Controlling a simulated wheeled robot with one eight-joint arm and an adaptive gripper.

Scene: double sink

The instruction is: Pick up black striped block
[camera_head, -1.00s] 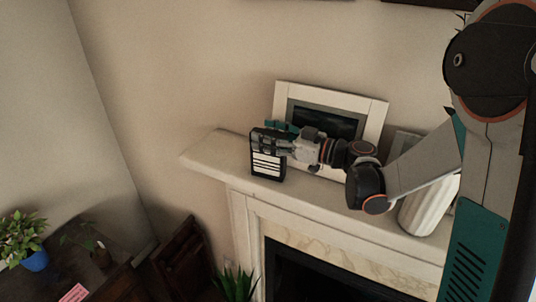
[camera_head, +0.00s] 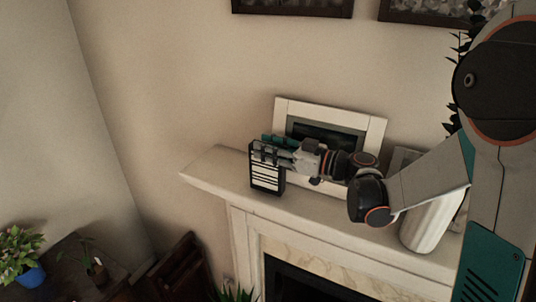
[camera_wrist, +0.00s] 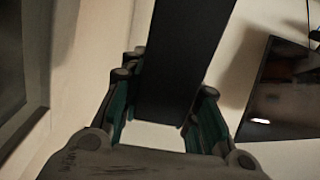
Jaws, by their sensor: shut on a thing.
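The black block with white stripes (camera_head: 267,179) is upright at the mantel shelf, towards its left end. My gripper (camera_head: 268,152) is shut on the upper part of the block. In the wrist view the block (camera_wrist: 183,60) is a dark slab between the two fingers (camera_wrist: 163,110). I cannot tell whether the block's lower end touches the shelf or is just above it.
The white mantel shelf (camera_head: 215,168) has free room to the left of the block. A white picture frame (camera_head: 374,135) leans on the wall behind my gripper. Potted plants (camera_head: 22,246) are at the lower left.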

